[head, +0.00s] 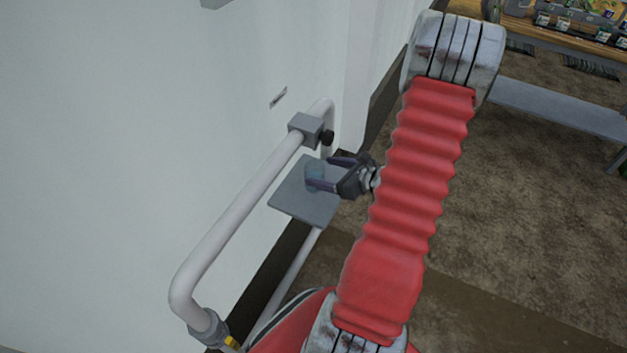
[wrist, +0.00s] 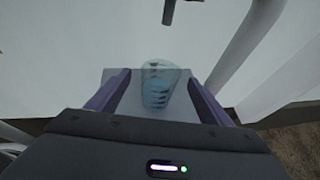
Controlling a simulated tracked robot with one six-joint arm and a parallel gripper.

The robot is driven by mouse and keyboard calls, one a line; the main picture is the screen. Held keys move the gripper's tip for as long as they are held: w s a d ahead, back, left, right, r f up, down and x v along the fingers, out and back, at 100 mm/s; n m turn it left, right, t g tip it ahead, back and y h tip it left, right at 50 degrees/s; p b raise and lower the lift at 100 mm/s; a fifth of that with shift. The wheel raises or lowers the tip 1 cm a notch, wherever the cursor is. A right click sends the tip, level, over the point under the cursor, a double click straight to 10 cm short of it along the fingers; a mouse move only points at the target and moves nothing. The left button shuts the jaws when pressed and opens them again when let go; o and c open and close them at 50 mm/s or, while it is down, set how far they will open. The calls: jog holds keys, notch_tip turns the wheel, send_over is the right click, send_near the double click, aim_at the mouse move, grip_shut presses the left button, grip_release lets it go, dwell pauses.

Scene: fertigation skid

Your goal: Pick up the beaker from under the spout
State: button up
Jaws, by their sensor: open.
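The beaker (head: 314,172) is a small clear cup with a bluish tint, standing on a grey square plate (head: 297,205) below the grey block on the white pipe. In the wrist view the beaker (wrist: 158,88) appears upright, with bluish bands on its side. My gripper (head: 327,172) is open, with its two purple fingers reaching over the plate toward the beaker. In the wrist view one finger of my gripper (wrist: 156,88) lies on either side of the beaker, with gaps on both sides. The spout (wrist: 168,12) shows as a dark stub beyond the beaker.
A white pipe (head: 235,207) runs along the white wall beside the plate, close to my gripper. The grey block (head: 306,130) with a dark knob sits on it, above the plate. A wooden bench (head: 560,38) with small items stands far right. The brown floor between is open.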

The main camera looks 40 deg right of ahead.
aim_at(306, 169)
jog(key=shift+x, duration=1.45)
jog(key=shift+x, duration=2.65)
jog(key=shift+s+a, duration=0.1)
jog(key=shift+c, duration=0.2)
jog(key=c, duration=1.2)
jog(key=shift+c, duration=0.2)
